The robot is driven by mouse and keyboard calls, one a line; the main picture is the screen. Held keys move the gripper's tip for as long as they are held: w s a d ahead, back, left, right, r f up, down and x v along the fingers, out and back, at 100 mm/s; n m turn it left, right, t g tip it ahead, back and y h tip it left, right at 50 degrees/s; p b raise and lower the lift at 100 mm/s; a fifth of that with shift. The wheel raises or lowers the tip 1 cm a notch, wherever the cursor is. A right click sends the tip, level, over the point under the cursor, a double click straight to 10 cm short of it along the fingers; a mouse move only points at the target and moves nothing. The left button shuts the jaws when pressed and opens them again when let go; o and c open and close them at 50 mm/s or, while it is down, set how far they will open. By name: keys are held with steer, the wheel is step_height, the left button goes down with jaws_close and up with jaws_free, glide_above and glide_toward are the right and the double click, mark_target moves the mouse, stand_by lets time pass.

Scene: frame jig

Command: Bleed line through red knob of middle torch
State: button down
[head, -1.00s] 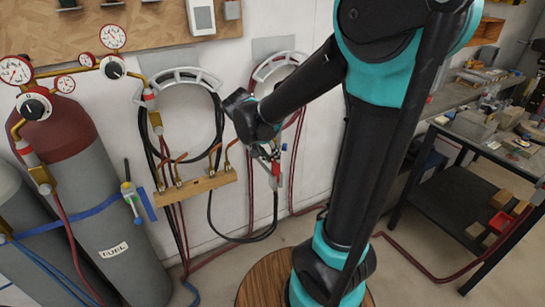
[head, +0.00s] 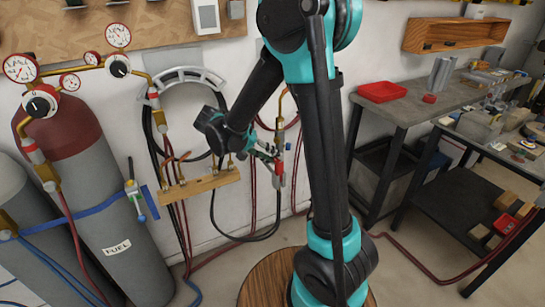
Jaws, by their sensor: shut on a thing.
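A wooden rack (head: 200,187) on the wall holds several brass torches with hoses hanging below. The middle one (head: 181,170) stands in the rack left of my gripper. My gripper (head: 270,158) is to the right of the rack and shut on a torch (head: 279,150), roughly upright, with a brass tip and red parts. A dark hose loops below it. My wrist hides part of the rack's surroundings. The jaws are small in view, and I cannot tell which red part is a knob.
A grey fuel cylinder (head: 105,190) with gauges stands left, with a blue strap across it. A hose ring (head: 180,75) hangs above the rack. A bench (head: 425,105) with a red tray (head: 382,92) stands right. Hoses run along the floor.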

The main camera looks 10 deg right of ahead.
steer(key=c, duration=1.3)
jaws_free()
steer(key=shift+c, duration=0.2)
steer(key=v, duration=0.7)
steer(key=shift+a, duration=0.2)
steer(key=shift+o, duration=0.2)
steer(key=shift+r, duration=0.1)
